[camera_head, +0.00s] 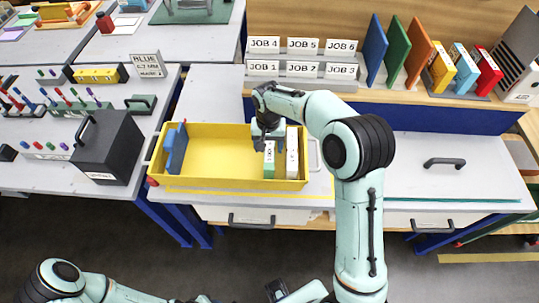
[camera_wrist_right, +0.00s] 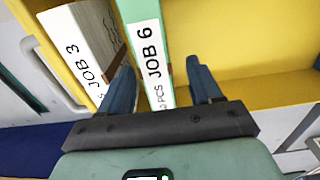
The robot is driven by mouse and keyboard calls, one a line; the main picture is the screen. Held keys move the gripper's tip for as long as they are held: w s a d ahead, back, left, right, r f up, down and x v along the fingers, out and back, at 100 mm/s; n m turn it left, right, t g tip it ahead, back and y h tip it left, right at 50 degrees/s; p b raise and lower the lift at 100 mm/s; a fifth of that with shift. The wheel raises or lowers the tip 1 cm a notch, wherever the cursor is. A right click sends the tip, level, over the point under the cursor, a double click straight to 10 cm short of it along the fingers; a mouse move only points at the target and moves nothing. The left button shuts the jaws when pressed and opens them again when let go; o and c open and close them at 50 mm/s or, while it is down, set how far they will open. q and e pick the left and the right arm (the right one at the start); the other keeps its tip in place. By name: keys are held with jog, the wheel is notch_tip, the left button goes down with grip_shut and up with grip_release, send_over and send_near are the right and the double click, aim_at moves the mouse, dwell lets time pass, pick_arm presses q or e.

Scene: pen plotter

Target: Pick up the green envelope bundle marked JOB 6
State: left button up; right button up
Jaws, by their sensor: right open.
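The green envelope bundle (camera_head: 269,165) stands upright in the yellow tray (camera_head: 222,184), towards its right end. In the right wrist view the green bundle (camera_wrist_right: 137,12) shows its white JOB 6 label. My right gripper (camera_head: 268,142) is over the bundle, also seen in the right wrist view (camera_wrist_right: 162,78). Its blue fingers are open, one on each side of the bundle; I cannot tell whether they touch it. A dark and teal part at the bottom of the head view may be my left gripper (camera_head: 277,291); its fingers are not clear.
A white JOB 3 bundle (camera_wrist_right: 84,42) stands beside the green one, close to one finger; it shows in the head view too (camera_head: 292,152). A blue bundle (camera_head: 176,148) is at the tray's left end. The tray's middle is clear. A black box (camera_head: 108,147) stands left.

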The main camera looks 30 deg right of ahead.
jog(key=shift+d+f, duration=0.2)
jog(key=shift+f, duration=2.5)
jog(key=c, duration=1.2)
